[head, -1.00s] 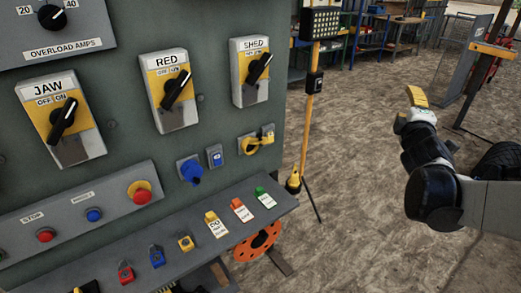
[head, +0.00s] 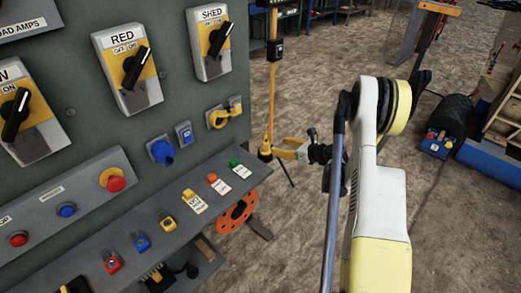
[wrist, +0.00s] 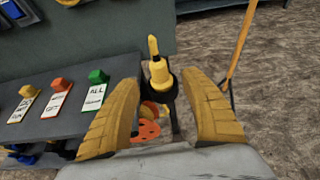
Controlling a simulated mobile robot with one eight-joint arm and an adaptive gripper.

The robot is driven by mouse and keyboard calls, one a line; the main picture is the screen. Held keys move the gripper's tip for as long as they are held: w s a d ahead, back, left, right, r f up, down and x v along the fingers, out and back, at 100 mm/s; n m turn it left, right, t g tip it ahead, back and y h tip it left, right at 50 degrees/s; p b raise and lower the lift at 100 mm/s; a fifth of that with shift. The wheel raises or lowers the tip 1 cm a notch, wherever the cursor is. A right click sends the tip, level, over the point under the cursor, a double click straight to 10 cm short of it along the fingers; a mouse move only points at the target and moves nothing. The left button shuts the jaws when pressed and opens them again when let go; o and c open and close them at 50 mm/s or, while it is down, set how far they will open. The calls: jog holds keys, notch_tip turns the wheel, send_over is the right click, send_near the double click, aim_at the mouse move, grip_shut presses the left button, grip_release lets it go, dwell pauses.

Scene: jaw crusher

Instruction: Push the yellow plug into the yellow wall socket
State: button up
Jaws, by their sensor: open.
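The yellow plug (head: 265,150) stands upright low beside the yellow post, just past the right edge of the panel. In the wrist view the plug (wrist: 157,70) has a pointed yellow top, and a black collar shows below it. My gripper (head: 289,149) is just right of the plug in the head view. In the wrist view my gripper (wrist: 162,82) is open, with the plug showing between its two yellow fingers; contact cannot be told. The yellow wall socket (head: 218,118) is on the panel's right edge, with its grey and yellow lid beside it.
A blue socket (head: 161,150) and a small blue switch (head: 183,134) are left of the yellow socket. A sloping shelf (head: 125,230) with coloured padlocks and tags juts out below. The yellow post (head: 272,90) rises behind the plug.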

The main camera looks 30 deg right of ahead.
aim_at(268, 143)
jog(key=b+x, duration=0.1)
jog(key=x, duration=0.3)
jog(key=b+x, duration=0.1)
jog(key=x, duration=0.1)
jog(key=b+x, duration=0.1)
jog(key=x, duration=0.2)
jog(key=shift+a+r, duration=0.2)
jog(key=shift+a, duration=0.05)
jog(key=shift+r, duration=0.1)
grip_shut()
